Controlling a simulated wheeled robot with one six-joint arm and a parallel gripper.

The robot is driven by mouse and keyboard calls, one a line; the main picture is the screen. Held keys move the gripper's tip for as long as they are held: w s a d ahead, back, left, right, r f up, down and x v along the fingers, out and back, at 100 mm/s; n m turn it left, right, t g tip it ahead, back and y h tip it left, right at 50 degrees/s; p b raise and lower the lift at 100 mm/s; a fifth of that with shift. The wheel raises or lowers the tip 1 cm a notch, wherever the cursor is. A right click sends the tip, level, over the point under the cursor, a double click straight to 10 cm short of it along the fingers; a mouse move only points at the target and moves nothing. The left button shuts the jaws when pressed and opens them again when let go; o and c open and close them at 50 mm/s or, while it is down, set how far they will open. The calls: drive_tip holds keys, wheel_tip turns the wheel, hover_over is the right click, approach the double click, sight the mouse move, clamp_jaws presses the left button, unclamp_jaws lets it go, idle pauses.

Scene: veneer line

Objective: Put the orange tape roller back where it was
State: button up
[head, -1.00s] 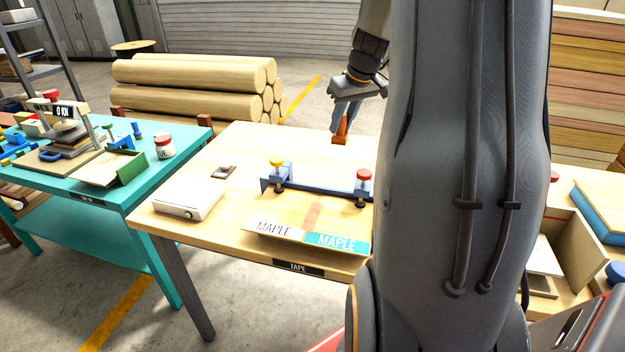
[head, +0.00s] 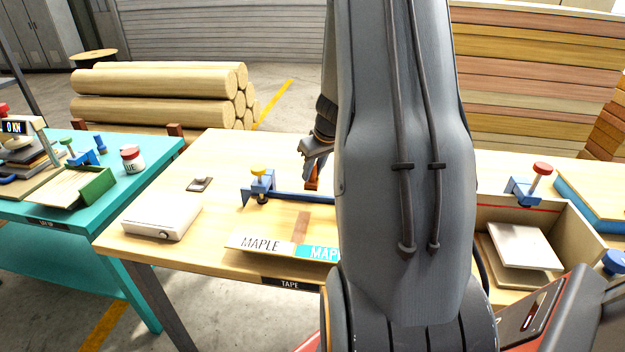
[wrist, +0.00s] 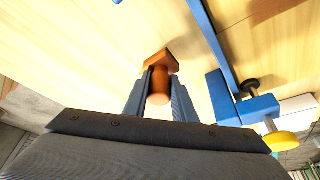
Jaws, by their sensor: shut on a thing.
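The orange tape roller (wrist: 158,84) is between the two fingers of my gripper (wrist: 160,95) in the wrist view, and the fingers are shut on it. Its wider orange end points away from my gripper, toward the wooden table top (wrist: 85,45); I cannot tell whether it touches. In the head view the roller (head: 312,178) shows as a small orange piece below my gripper (head: 316,165), partly hidden by my arm. It is over the tape table (head: 225,160), behind the blue clamp bar (head: 305,197).
The blue clamp with the yellow knob (head: 259,172) stands close to the roller. Two boards lettered MAPLE (head: 262,244) lie at the front edge. A white box (head: 162,216) and a small dark-and-light item (head: 199,184) lie on the left. The table's back left is clear.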

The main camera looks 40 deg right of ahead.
sight(315, 173)
drive_tip(key=shift+f, duration=1.6)
drive_tip(key=shift+f, duration=0.1)
drive_tip(key=o, duration=1)
drive_tip(key=shift+o, duration=0.2)
